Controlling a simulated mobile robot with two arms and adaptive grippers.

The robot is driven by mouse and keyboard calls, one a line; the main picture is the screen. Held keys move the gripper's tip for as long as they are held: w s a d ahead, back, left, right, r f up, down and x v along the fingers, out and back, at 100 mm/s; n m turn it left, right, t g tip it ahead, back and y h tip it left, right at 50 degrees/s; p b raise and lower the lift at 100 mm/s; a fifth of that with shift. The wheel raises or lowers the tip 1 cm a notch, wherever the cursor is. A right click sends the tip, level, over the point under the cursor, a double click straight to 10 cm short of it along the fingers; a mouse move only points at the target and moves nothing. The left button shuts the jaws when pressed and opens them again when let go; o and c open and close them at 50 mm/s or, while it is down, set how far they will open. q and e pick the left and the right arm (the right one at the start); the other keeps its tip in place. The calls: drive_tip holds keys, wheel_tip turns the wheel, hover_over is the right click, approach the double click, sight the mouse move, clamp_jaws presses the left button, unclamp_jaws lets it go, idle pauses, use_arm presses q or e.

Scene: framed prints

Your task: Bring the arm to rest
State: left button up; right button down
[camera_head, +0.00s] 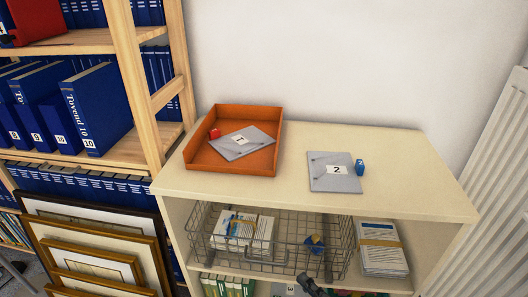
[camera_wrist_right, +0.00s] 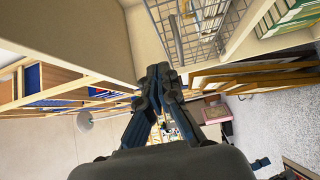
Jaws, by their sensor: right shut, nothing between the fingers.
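My right gripper (camera_head: 306,280) shows at the bottom edge of the head view, in front of the shelf unit's lower opening. In the right wrist view its fingers (camera_wrist_right: 158,72) are closed together with nothing between them. It is close to the wire basket (camera_head: 262,266) in the head view, and the basket also shows at the top of the wrist view (camera_wrist_right: 200,30). I cannot tell whether they touch. Most of the right arm is out of the head view. My left gripper is in neither view.
The beige shelf unit (camera_head: 410,196) carries an orange tray (camera_head: 262,163) with a grey folder marked 1 and a red die. Framed prints (camera_head: 95,240) lean at the left below a wooden bookshelf (camera_head: 135,80).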

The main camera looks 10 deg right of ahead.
drive_tip(key=s+d+f+m+g+h, duration=0.2)
drive_tip(key=d+f+m+h, duration=0.25)
drive_tip(key=f+m, duration=0.3)
drive_tip(key=s+d+f+m+g+h, duration=0.1)
drive_tip(key=d+f+m+g+h, duration=0.25)
drive_tip(key=f+m+h, duration=0.35)
drive_tip(key=s+a+f+m+g+y, duration=0.15)
drive_tip(key=s+f+m+g, duration=0.25)
drive_tip(key=s, duration=0.4)
drive_tip(key=s+a+f+m+g+y, duration=0.1)
drive_tip(key=s+a+f+m+g, duration=0.1)
drive_tip(key=s+f+m+g, duration=0.35)
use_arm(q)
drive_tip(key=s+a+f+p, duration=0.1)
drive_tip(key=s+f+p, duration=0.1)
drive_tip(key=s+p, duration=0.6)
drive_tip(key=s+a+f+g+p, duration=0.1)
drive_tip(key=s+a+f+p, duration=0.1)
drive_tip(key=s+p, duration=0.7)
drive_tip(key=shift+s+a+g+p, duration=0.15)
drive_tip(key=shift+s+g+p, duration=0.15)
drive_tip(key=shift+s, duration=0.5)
use_arm(e)
drive_tip(key=s+d+f+n, duration=0.1)
drive_tip(key=s, duration=0.9)
drive_tip(key=s+d+f+n, duration=0.1)
drive_tip(key=s+d+f, duration=0.1)
drive_tip(key=s, duration=0.7)
drive_tip(key=shift+s+d, duration=0.15)
drive_tip(key=shift+s, duration=0.2)
